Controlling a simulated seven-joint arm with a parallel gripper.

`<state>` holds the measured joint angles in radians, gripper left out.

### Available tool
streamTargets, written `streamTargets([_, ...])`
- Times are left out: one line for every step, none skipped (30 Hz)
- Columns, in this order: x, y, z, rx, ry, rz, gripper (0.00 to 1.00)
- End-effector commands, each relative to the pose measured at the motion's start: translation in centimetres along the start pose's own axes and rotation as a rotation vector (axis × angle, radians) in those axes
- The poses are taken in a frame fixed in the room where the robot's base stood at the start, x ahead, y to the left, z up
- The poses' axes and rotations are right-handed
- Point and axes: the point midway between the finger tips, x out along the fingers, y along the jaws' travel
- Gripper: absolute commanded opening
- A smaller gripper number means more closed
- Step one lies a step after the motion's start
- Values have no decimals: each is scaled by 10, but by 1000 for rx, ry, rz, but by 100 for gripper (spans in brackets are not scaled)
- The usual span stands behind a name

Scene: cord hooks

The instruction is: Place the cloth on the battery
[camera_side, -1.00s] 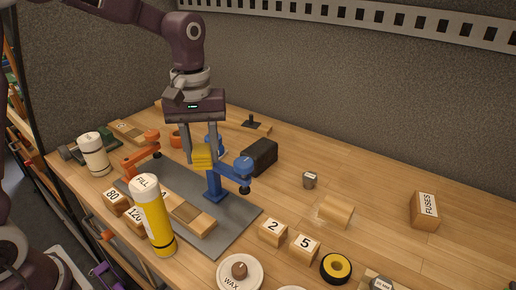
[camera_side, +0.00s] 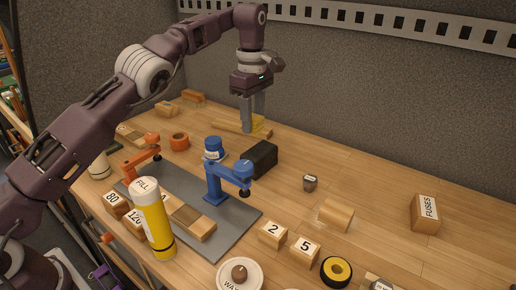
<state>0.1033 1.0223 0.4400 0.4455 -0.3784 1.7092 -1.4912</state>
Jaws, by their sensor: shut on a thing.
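The yellow cloth (camera_side: 259,122) is folded small and held between the fingers of my gripper (camera_side: 253,127), partly hidden by a finger. My gripper is shut on it and points down near the back of the bench. The battery appears to be the black block (camera_side: 261,160), though no label is readable.
The blue clamp and an orange clamp (camera_side: 140,160) stand at the grey mat (camera_side: 230,235). A blue-lidded jar (camera_side: 214,149) and an orange ring (camera_side: 180,141) are left of the block. A yellow FILL tube (camera_side: 153,220) stands in front.

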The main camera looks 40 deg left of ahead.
Motion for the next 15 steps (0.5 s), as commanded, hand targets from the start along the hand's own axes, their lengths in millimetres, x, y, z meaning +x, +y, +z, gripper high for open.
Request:
streamTargets([6, -1, 0, -4, -2, -4, 0])
streamTargets([10, -1, 0, -4, -2, -5, 0])
streamTargets([15, -2, 1, -1, -2, -4, 0])
streamTargets([19, -2, 1, 1, 0, -4, 0])
streamTargets([23, -2, 0, 2, 1, -4, 0])
streamTargets([30, -2, 0, 1, 0, -4, 0])
streamTargets([35, -2, 0, 1, 0, -5, 0])
streamTargets([41, -2, 0, 1, 0, -5, 0])
streamTargets([50, -3, 0, 1, 0, -6, 0])
streamTargets([56, -2, 0, 1, 1, -5, 0])
streamTargets([61, -2, 0, 1, 1, -4, 0])
streamTargets([67, -2, 0, 2, 1, -3, 0])
streamTargets([70, -2, 0, 2, 1, -2, 0])
streamTargets([72, -2, 0, 3, 1, -2, 0])
streamTargets([73, -1, 0, 3, 1, 0, 0])
